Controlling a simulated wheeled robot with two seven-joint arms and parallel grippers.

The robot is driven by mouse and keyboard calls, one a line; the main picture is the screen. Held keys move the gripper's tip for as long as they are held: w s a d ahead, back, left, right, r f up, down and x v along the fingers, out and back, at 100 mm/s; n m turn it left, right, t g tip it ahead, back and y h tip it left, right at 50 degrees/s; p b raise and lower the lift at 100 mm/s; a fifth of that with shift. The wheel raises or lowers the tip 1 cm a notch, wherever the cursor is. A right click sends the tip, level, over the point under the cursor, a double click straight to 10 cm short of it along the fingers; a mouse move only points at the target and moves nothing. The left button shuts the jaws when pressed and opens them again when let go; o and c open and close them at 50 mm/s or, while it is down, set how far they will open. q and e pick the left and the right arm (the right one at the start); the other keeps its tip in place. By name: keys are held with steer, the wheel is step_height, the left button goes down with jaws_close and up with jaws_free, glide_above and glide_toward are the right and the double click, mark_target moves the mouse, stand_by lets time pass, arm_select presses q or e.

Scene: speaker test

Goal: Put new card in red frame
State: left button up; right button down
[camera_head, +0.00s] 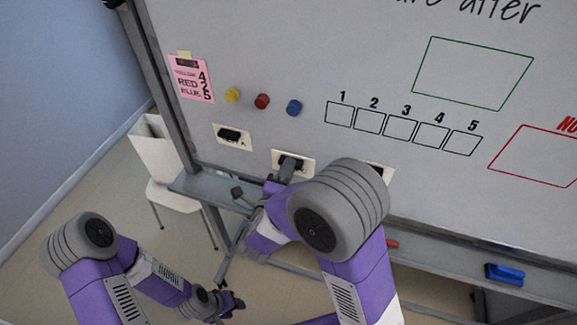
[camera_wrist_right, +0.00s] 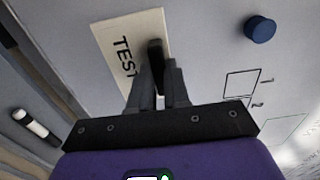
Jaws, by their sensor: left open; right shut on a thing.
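The whiteboard has a red frame (camera_head: 505,146) at the right, cut off by the picture edge, with bare board inside its visible part. Three cream cards with black grips are on the lower board: a left card (camera_head: 219,130), a middle card (camera_head: 306,167) and a right card (camera_head: 388,180) partly behind my arm. My right gripper (camera_head: 288,172) is shut on the middle card's black grip. In the right wrist view this card (camera_wrist_right: 113,38) reads "TEST" and lies against the board. I cannot read "new" on any card. My left gripper (camera_head: 233,303) is low, open and away from the board.
Yellow (camera_head: 232,95), red (camera_head: 262,101) and blue (camera_head: 294,107) magnets sit above the cards. A pink note (camera_head: 190,78) is at left. Numbered boxes (camera_head: 400,128) and a green frame (camera_head: 422,64) are drawn rightward. A blue eraser (camera_head: 505,274) is on the lower ledge.

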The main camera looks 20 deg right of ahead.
steer(key=shift+p+v, duration=0.35)
steer(key=shift+v, duration=1.05)
